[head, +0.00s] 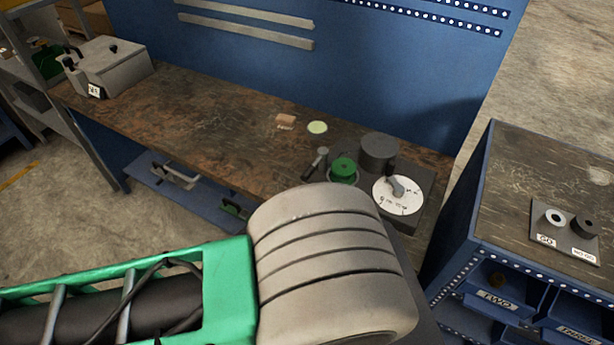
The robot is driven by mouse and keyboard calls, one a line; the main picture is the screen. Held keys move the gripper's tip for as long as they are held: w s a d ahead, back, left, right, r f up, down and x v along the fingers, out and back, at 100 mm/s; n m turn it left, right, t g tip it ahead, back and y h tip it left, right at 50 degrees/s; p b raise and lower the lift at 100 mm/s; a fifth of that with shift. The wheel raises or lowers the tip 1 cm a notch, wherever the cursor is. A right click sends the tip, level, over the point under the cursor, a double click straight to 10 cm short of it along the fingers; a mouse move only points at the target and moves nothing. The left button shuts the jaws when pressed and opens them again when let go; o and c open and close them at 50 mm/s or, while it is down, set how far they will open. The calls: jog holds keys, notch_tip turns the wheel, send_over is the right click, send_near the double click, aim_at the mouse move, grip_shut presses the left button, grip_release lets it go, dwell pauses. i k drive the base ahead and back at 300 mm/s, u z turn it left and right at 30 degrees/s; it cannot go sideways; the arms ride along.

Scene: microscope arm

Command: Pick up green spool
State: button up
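The green spool (344,169) is on the long brown workbench (190,118), toward its right end. It looks upright. It stands just left of a dark grey cylinder (377,151) and beside a small dark handled item (317,161). My arm, with a green link and a large grey ribbed joint, fills the lower middle of the view, in front of the bench. My gripper does not show; the ribbed joint or the picture edge hides it.
A white disc (398,195) with a grey knob lies right of the spool. A pale green disc (317,127) and a small pinkish block (286,119) lie behind. A grey case (108,66) stands at the far left. A blue cabinet (466,218) stands right. The bench's middle is clear.

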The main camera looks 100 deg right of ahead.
aim_at(343, 170)
jog(key=i, duration=0.95)
jog(key=z, duration=3.75)
jog(key=i, duration=0.5)
jog(key=z, duration=0.05)
